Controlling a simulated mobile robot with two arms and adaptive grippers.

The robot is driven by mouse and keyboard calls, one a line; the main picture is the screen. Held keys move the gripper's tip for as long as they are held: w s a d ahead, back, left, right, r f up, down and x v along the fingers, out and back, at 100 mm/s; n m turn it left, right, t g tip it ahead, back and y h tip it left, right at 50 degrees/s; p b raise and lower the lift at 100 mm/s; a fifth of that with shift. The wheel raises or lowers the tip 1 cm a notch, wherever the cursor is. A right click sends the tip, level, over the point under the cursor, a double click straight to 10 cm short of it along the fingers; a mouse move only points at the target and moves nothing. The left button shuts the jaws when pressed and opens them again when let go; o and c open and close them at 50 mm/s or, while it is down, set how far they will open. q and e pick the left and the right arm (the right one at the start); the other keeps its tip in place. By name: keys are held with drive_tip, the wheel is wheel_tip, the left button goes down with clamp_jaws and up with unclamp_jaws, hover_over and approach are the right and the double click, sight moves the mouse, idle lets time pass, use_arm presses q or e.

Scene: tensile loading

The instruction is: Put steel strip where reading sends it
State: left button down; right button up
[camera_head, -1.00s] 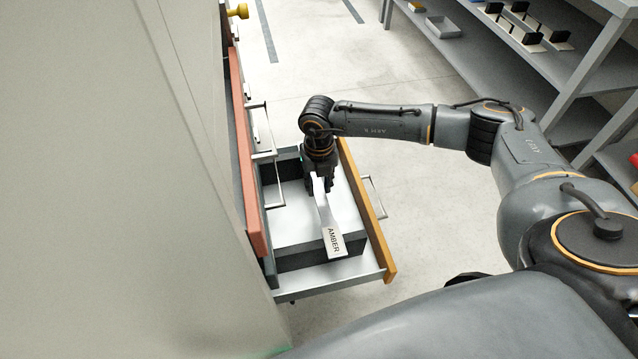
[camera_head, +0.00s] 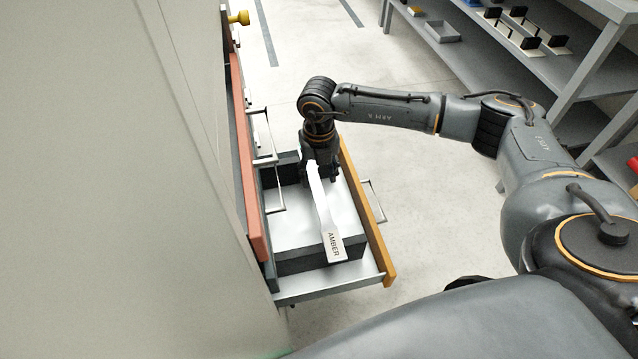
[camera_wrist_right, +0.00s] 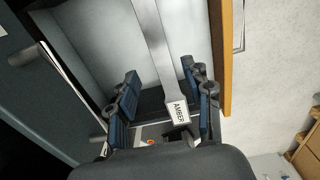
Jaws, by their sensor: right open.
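The steel strip (camera_head: 322,205) is a pale flat bar with wider ends, lying over the open drawer with an amber-coloured front (camera_head: 362,210). The label AMBER shows on its near end in the head view. My right gripper (camera_head: 322,178) is at the strip's far end, pointing down into the drawer. In the right wrist view the open fingers (camera_wrist_right: 160,74) stand on either side of the strip (camera_wrist_right: 158,45), with gaps visible, and AMBER shows on the end near the palm. What supports the strip is not clear. My left gripper is not seen.
Handles stick out nearby. Shelves (camera_head: 545,70) with trays and black-and-white fixtures stand at the upper right. The floor between is clear.

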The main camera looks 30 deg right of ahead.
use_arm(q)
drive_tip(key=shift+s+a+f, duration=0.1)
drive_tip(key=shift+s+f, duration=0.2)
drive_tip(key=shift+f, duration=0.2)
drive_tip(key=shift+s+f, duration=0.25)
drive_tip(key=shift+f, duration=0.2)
use_arm(e)
wheel_tip(320, 180, up, 6)
drive_tip(key=shift+r, duration=0.25)
